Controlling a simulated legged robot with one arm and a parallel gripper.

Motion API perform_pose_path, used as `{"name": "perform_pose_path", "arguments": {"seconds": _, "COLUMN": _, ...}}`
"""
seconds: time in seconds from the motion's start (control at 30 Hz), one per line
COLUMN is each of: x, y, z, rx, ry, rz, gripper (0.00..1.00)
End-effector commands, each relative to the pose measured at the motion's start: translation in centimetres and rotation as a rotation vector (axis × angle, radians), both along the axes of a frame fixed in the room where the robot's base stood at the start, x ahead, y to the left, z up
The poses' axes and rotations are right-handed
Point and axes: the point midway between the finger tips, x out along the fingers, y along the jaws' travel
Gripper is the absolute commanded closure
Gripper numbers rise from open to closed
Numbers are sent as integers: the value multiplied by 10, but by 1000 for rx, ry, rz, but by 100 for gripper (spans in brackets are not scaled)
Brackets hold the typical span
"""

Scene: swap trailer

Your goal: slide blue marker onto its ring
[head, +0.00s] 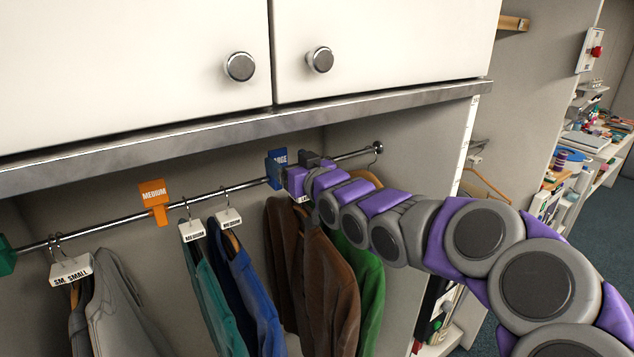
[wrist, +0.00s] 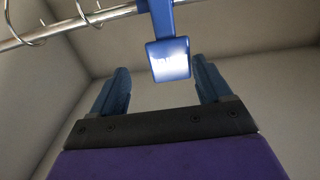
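The blue marker (head: 279,155) is at the rail (head: 110,228), its white lettering partly hidden by my gripper in the head view. In the wrist view the blue marker (wrist: 168,60) has a square tag with glare on its lettering and a stem reaching up to the rail (wrist: 75,24). My gripper (wrist: 162,80) is open, one finger on each side just below the tag, with visible gaps. My gripper (head: 275,172) is just below the rail in the head view. I cannot make out a separate ring for the marker.
An orange MEDIUM marker (head: 153,192) and a green marker (head: 6,256) are farther left on the rail. Garments on labelled hangers hang below, including brown ones (head: 330,280) and a green one (head: 371,285) under my arm. A metal-edged cabinet (head: 250,128) overhangs the rail.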

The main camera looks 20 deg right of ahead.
Motion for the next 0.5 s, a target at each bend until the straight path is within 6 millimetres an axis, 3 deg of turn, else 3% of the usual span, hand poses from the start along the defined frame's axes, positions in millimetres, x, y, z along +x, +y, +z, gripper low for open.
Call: {"name": "perform_pose_path", "arguments": {"seconds": 0.5, "x": -90, "y": -23, "z": 0, "rx": -5, "ry": -2, "rz": -5, "gripper": 23}}
